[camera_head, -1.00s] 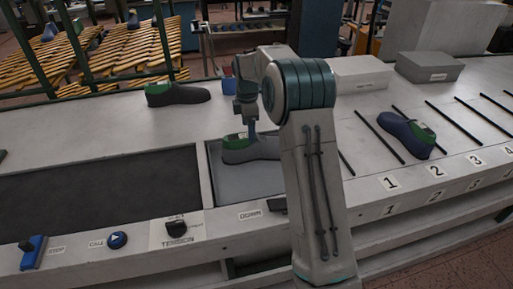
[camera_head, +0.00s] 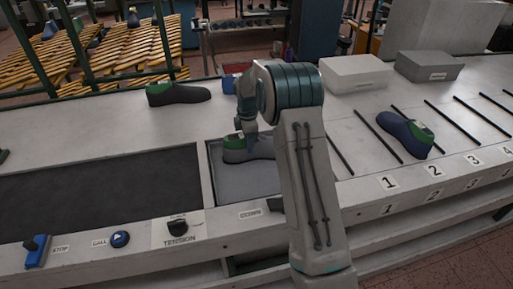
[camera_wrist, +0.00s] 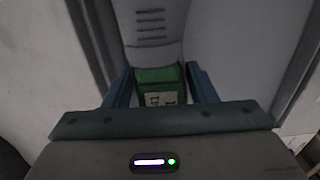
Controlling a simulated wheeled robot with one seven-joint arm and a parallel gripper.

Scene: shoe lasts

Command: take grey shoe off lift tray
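The grey shoe (camera_head: 258,151), with a green last in its top, lies on the grey lift tray (camera_head: 247,183) in the head view. Its toe points right and is partly hidden by my arm. My gripper (camera_head: 243,141) is low over the shoe's heel end, pointing down. In the wrist view, the green last (camera_wrist: 160,88) sits between the two blue fingers of my gripper (camera_wrist: 160,78), with the grey laced upper (camera_wrist: 153,25) beyond it. The fingers look open, one on each side of the last, with narrow gaps.
A dark shoe (camera_head: 180,95) with a green last stands behind on the white bench. A blue shoe (camera_head: 404,134) lies among black divider bars at right. Two grey boxes (camera_head: 355,73) (camera_head: 428,66) stand at back right. A dark belt (camera_head: 100,195) lies left of the tray.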

